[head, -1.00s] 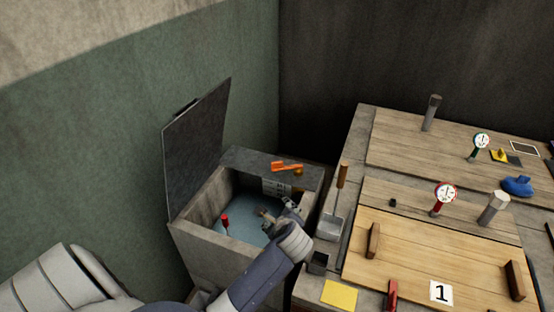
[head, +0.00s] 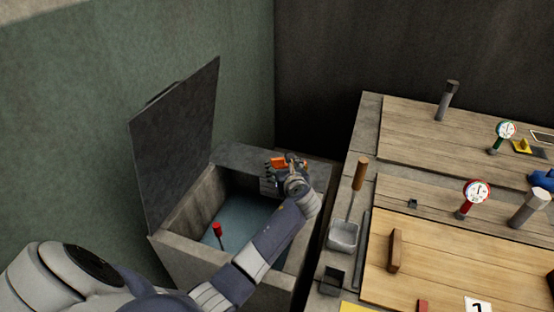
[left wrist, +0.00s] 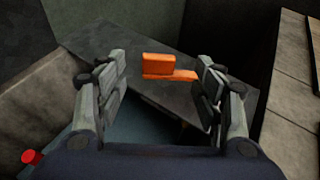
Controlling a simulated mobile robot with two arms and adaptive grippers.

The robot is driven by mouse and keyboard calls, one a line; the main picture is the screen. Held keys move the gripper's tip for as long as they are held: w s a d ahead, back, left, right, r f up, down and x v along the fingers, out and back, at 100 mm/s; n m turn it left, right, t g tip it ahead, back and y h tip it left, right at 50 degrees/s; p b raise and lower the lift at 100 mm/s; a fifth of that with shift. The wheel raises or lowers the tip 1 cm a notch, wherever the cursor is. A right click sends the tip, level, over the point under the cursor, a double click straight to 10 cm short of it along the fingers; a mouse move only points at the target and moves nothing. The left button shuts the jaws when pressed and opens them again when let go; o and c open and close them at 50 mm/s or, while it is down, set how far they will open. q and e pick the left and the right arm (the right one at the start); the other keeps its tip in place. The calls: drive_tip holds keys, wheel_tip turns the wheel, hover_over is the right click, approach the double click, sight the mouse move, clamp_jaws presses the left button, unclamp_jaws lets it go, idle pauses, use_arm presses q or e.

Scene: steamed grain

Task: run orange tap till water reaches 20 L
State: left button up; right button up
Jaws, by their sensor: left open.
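The orange tap (head: 279,162) is on the grey back ledge of the stone tank (head: 165,245). In the left wrist view its orange handle (left wrist: 158,66) shows ahead, between the two fingers in the picture. My left gripper (head: 284,168) is open and empty at the tap; its fingers (left wrist: 160,85) stand apart on either side. Contact with the handle cannot be told. Blue-grey water (head: 240,216) lies in the tank. A pale label on the tank's inner back wall is mostly hidden by my gripper, so no level can be read. My right gripper is not in view.
The tank's dark lid (head: 178,140) stands open on the left. A red-topped rod (head: 217,230) stands in the tank. To the right is a wooden-topped counter (head: 450,245) with a red gauge (head: 477,192), a green gauge (head: 505,131) and a wooden-handled scoop (head: 343,235).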

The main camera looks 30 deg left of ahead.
sight(278, 159)
use_arm(q)
drive_tip(key=b+x, duration=0.1)
drive_tip(key=x, duration=0.7)
drive_tip(key=shift+w+a+f, duration=0.15)
drive_tip(key=shift+a+f, duration=0.05)
drive_tip(key=shift+a, duration=0.1)
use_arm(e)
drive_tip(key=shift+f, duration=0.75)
